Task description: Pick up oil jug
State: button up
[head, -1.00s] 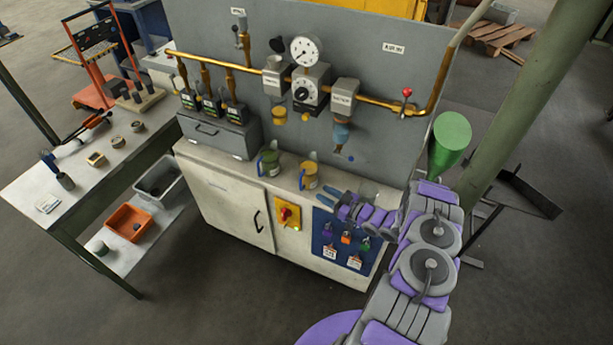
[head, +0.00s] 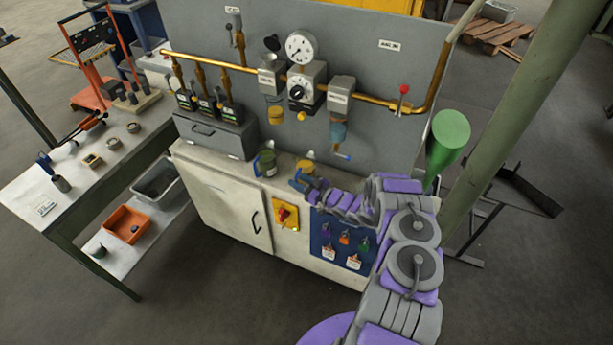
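Two jugs stand on the pale cabinet top below the gauge panel. I cannot tell from the look alone which is the oil jug. My gripper (head: 297,181) reaches in from the right, with its blue fingers apart at the handle side of the yellow-orange jug. Whether the fingers touch the handle is too small to tell. The jug stands upright on the cabinet top.
Above the jugs hang a copper pipe (head: 230,68), a pressure gauge (head: 301,47) and a blue-bottomed filter bowl (head: 339,131). A grey drawer box (head: 213,137) stands left of the jugs. A green funnel-shaped thing (head: 450,132) is right of my arm. A workbench (head: 75,198) stands at left.

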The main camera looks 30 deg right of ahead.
jog(key=shift+a+r, duration=0.1)
jog(key=shift+a, duration=0.45)
jog(key=shift+c, duration=1)
jog(key=shift+d, duration=0.2)
jog(key=c, duration=0.4)
jog(key=shift+d, duration=0.25)
grip_shut()
jog(key=shift+a, duration=0.25)
